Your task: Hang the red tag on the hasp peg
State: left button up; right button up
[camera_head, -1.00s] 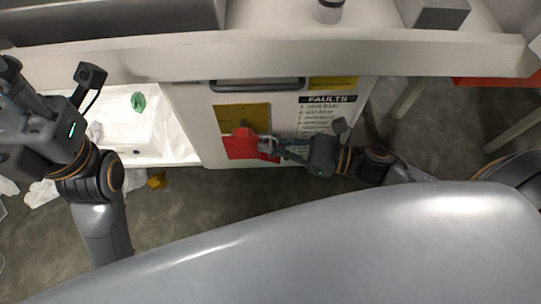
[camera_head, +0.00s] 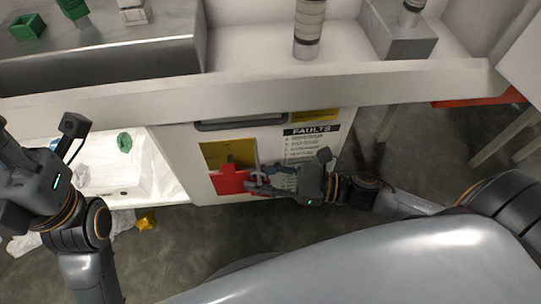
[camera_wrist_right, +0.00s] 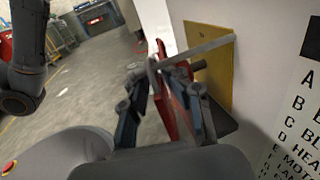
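The red tag (camera_head: 232,181) is in front of the lower part of a yellow plate (camera_head: 215,154) on the white cabinet front. My right gripper (camera_head: 257,187) reaches in from the right and is closed at the tag's right side. In the right wrist view the tag (camera_wrist_right: 168,110) shows nearly edge-on between the fingers of my right gripper (camera_wrist_right: 160,75). A grey bar (camera_wrist_right: 205,47) crosses above the fingertips. A short stub, likely the hasp peg (camera_wrist_right: 198,66), sticks out from the plate; I cannot tell whether the tag touches it. My left gripper's fingertips are not clear at the left edge.
A counter edge (camera_head: 250,93) overhangs above. A white bin (camera_head: 155,185) with a green piece (camera_head: 124,142) stands left; a yellow object (camera_head: 146,222) lies on the floor.

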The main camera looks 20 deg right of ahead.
jog(key=shift+d+f, duration=0.1)
jog(key=shift+f, duration=0.1)
jog(key=v, duration=1.2)
jog(key=shift+s+r, duration=0.1)
